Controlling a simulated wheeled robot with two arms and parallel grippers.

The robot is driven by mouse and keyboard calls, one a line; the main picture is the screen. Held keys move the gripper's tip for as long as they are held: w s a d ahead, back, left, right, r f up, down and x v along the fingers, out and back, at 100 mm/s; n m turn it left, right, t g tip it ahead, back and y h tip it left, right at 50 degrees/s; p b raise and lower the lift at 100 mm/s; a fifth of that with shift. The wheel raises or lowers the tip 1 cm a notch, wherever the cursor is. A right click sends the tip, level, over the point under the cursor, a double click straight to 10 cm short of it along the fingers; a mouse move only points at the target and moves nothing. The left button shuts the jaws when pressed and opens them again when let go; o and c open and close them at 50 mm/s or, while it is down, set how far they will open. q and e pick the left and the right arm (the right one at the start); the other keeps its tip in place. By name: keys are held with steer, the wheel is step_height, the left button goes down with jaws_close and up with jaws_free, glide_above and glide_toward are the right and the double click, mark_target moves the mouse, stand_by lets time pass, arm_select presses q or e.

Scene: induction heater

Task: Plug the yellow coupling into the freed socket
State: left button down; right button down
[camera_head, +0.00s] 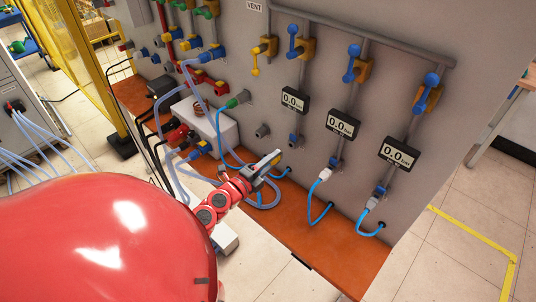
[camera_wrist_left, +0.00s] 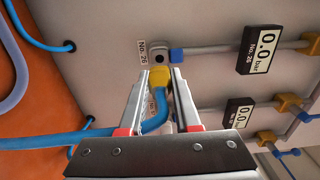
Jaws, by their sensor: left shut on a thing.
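My left gripper (camera_wrist_left: 158,88) is shut on the yellow coupling (camera_wrist_left: 158,77), which has a blue hose (camera_wrist_left: 156,112) trailing back between the fingers. The coupling points at a grey socket (camera_wrist_left: 158,50) with a dark opening, beside the label No. 26. The coupling's front is very close to the socket; I cannot tell whether they touch. In the head view, my left gripper (camera_head: 270,161) is at the panel, below the leftmost gauge (camera_head: 293,100) and its blue fitting (camera_head: 293,138). My right gripper is not in view.
Two further gauges (camera_head: 342,125) (camera_head: 399,152) hang to the right, with light couplings (camera_head: 325,174) (camera_head: 371,202) and blue hoses below. Another grey fitting (camera_head: 262,131) and a green-ended one (camera_head: 240,98) stick out at the left. Loose hoses loop near the orange ledge (camera_head: 330,245).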

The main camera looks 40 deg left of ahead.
arm_select(q)
steer(key=shift+w+d, duration=0.1)
steer(key=shift+w, duration=1.85)
steer(key=shift+w+d, duration=0.1)
steer(key=shift+w, duration=0.55)
stand_by(0.6)
steer(key=c, duration=0.5)
jaws_free()
steer(key=shift+c, duration=0.2)
steer(key=s+a+b, duration=0.1)
steer(key=s+b, duration=0.2)
steer(key=s, duration=1.4)
steer(key=shift+s+a+b, duration=0.15)
steer(key=shift+b, duration=0.25)
